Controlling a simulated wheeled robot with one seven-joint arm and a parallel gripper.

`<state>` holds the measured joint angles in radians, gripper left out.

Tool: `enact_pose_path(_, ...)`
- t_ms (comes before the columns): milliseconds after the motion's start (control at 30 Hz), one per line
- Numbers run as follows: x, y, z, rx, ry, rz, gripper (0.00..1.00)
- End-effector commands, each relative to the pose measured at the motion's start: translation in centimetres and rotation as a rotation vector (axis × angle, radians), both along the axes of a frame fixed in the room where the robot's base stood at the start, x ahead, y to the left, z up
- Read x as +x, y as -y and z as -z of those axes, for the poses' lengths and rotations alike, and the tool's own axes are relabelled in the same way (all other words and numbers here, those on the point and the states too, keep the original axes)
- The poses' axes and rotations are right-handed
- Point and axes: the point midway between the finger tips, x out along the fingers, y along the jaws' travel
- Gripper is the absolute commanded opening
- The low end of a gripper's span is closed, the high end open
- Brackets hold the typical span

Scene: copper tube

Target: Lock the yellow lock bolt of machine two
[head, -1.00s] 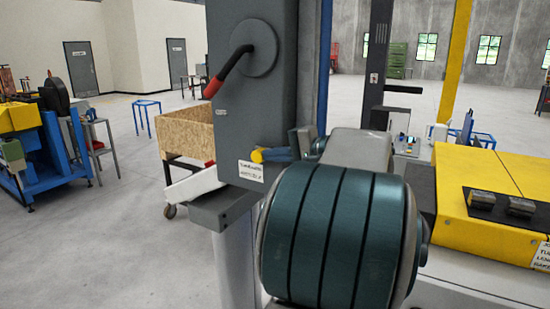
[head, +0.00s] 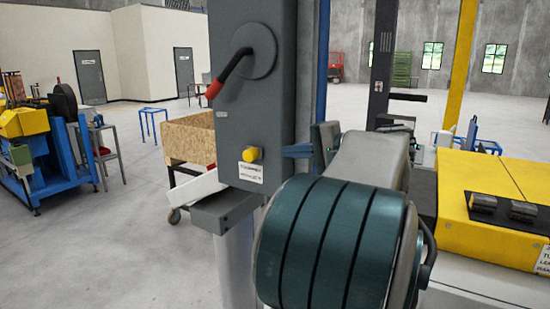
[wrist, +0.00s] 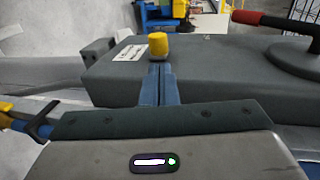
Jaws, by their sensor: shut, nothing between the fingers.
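The yellow lock bolt (head: 251,154) sticks out of the lower part of a grey machine housing (head: 235,125), just above a white label (head: 250,173). In the wrist view the bolt (wrist: 158,45) stands straight ahead of my fingertips. My gripper (head: 286,151) is to the right of the bolt in the head view, with a visible gap between them. Its blue fingers are together and empty, as the wrist view also shows for the gripper (wrist: 158,68). The bolt is unobstructed in the head view.
A crank lever with a red grip (head: 214,88) sits on the housing above the bolt. A wooden-sided cart (head: 188,142) stands behind to the left. A yellow-topped machine (head: 485,190) is close on the right. Open floor lies at left.

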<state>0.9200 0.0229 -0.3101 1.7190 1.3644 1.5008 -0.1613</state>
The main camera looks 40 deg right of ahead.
Motion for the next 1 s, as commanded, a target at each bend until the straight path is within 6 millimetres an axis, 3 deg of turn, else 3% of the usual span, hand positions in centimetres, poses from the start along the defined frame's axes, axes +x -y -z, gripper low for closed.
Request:
enact_pose_path(200,-3.8,0.9,-0.7,-0.001,-0.001,-0.016,0.0)
enact_pose_path(400,-5.7,1.5,-1.3,0.001,-0.001,-0.016,0.0)
enact_pose_path(1000,-6.2,1.7,-1.5,0.001,-0.002,-0.013,0.0)
